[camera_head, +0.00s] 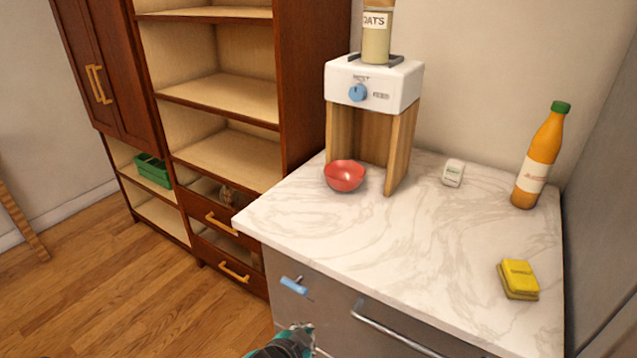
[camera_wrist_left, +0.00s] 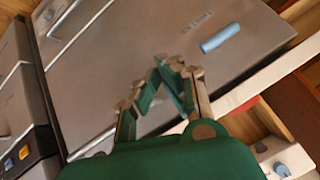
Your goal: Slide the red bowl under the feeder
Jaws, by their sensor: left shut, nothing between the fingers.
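The red bowl (camera_head: 345,177) sits upright on the marble counter, at the front left of the feeder (camera_head: 378,85). It overlaps the lower end of the feeder's left wooden side in the head view. The feeder has a white top with a blue knob and stands on wooden sides with an open space between them. My left gripper (camera_head: 300,338) is low at the bottom edge, in front of the counter and apart from the bowl. In the left wrist view the left gripper (camera_wrist_left: 166,68) is shut and empty, over the grey cabinet front. My right gripper is not in view.
An oats jar (camera_head: 377,35) stands on the feeder. A small white item (camera_head: 453,173), an orange bottle (camera_head: 540,158) and a yellow sponge (camera_head: 518,279) are on the counter's right. The counter's (camera_head: 330,235) front left is clear. A brown shelf unit (camera_head: 215,100) stands at the left.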

